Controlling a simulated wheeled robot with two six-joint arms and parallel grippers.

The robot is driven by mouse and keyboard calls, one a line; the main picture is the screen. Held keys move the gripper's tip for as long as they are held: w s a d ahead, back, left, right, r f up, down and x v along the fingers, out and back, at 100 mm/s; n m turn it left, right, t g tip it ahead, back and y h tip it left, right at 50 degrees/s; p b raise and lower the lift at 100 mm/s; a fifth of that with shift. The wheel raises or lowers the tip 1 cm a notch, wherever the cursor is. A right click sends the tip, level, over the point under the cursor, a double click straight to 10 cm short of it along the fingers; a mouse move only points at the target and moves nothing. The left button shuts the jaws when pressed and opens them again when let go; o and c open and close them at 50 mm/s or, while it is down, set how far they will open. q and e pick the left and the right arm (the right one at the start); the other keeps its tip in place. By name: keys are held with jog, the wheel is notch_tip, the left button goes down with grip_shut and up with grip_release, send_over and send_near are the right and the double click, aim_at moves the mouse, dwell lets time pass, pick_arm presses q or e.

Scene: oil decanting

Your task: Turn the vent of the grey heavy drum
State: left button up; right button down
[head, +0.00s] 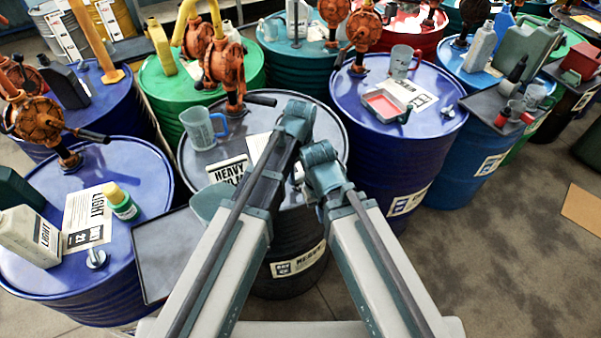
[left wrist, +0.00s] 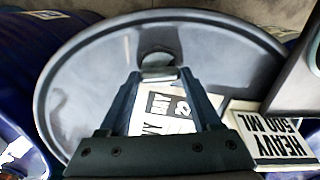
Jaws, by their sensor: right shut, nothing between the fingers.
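The grey heavy drum (head: 285,265) stands in the middle of the head view. Its lid (left wrist: 90,70) fills much of the left wrist view. My left gripper (left wrist: 160,75) is low over the lid, its two fingertips at either end of a pale bar, apparently the vent (left wrist: 156,58), with a dark round part just beyond. Whether the fingers press on it I cannot tell. In the head view my left gripper (head: 296,112) hides the vent. My right gripper (head: 320,155) is shut and empty, beside and below the left one, over the same drum.
A clear jug (head: 203,130) and an orange hand pump (head: 226,68) stand on the grey drum, with HEAVY labels (head: 227,170) at its left. Blue drums stand left (head: 130,165) and right (head: 345,95). A dark tray (head: 170,245) is at the left. Open floor (head: 500,250) lies at the lower right.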

pick_arm(q)
jog(key=c, duration=0.8)
jog(key=shift+m, duration=0.3)
jog(key=m, duration=0.3)
jog(key=shift+m, duration=0.4)
jog(key=m, duration=0.4)
jog(key=shift+m, duration=0.3)
jog(key=m, duration=0.8)
jog(key=shift+d+m, duration=0.1)
jog(key=shift+m, duration=0.5)
